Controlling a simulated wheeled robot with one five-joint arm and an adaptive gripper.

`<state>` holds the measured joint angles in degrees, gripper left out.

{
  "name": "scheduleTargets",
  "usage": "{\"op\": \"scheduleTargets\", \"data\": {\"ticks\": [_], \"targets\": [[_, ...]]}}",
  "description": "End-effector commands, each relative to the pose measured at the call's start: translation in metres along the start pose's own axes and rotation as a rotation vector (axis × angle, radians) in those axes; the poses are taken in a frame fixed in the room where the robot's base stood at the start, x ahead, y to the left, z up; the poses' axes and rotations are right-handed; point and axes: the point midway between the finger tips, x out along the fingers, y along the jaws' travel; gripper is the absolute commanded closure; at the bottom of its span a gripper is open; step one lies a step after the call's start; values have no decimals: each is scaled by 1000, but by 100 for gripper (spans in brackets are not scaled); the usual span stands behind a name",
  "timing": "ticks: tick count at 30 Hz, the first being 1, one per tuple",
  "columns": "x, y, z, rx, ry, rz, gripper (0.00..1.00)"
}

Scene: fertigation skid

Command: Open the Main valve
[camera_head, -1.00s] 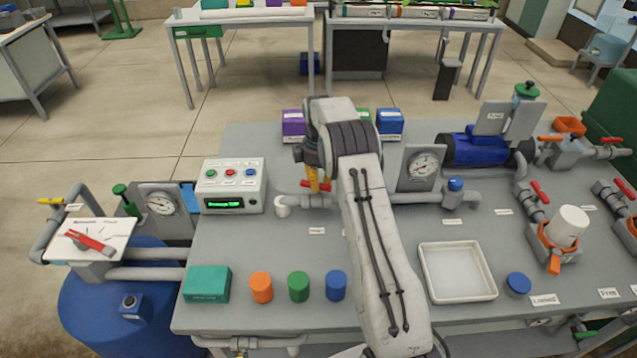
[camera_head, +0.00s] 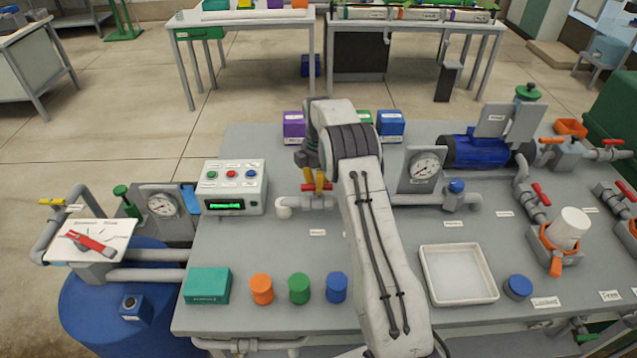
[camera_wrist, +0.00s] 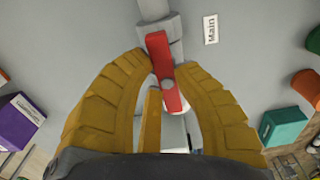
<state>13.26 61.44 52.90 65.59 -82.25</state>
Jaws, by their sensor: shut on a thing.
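The Main valve has a red lever handle (camera_wrist: 158,45) on a grey pipe, beside a white label reading Main (camera_wrist: 210,29). In the wrist view the lever lies roughly along the pipe, slightly tilted. In the head view my gripper (camera_head: 318,184) is at the valve on the left half of the bench, just right of the control box. My arm and fingers hide much of the lever there.
A control box (camera_head: 234,187) with a lit green display stands left of the valve. A pressure gauge (camera_head: 424,167) is to the right. Orange, green and blue cylinders (camera_head: 299,289) and a white tray (camera_head: 459,274) sit nearer the front.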

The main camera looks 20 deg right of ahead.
Motion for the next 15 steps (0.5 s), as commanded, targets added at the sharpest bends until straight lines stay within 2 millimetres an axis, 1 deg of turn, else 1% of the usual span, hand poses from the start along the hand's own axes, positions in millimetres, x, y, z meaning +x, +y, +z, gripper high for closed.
{"op": "scheduleTargets", "data": {"ticks": [4,5,13,15], "targets": [[2,-2,0,-4,-1,-6,100],[2,-2,0,-4,-1,-6,73],[1,-1,0,-2,0,-3,49],[1,-1,0,-2,0,-3,47]]}}
